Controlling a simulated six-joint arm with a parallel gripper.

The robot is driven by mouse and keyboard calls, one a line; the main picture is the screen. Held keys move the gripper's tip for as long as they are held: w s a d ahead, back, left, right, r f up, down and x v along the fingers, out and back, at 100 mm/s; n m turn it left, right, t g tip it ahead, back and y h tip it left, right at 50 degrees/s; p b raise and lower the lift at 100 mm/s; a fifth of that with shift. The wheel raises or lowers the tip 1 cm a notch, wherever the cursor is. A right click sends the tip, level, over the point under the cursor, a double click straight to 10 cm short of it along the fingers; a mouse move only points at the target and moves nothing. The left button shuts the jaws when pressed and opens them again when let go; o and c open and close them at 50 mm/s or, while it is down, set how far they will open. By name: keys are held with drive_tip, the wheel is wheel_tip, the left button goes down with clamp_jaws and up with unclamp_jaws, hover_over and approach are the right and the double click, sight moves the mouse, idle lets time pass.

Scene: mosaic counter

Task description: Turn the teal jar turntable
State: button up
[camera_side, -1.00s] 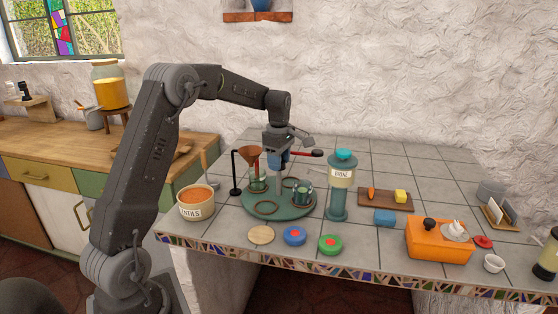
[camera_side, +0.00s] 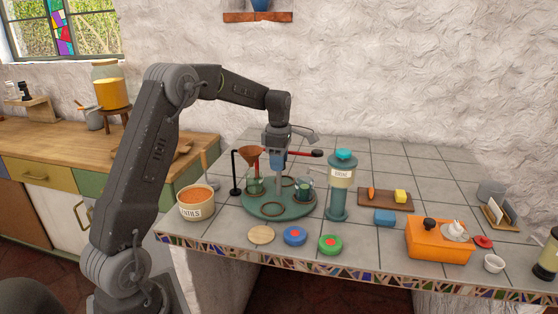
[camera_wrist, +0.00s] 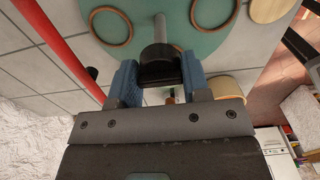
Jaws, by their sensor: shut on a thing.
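The teal turntable (camera_side: 268,210) is a round disc on the tiled counter with a grey post rising from its middle. My gripper (camera_side: 278,166) is above the disc's middle. In the wrist view its blue fingers (camera_wrist: 160,76) are shut on the dark knob (camera_wrist: 158,56) atop the post; the disc (camera_wrist: 155,10) shows beyond it.
The copper funnel (camera_side: 249,152) hangs from a black stand at the left. A red bar (camera_side: 301,152) extends behind my gripper. A teal dispenser (camera_side: 337,202) stands close at the right, a lentil bowl (camera_side: 196,203) at the left. Several round lids lie in front.

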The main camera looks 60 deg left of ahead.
drive_tip(key=shift+r, duration=0.1)
drive_tip(key=o, duration=1)
wheel_tip(320, 180, up, 14)
idle(0.4)
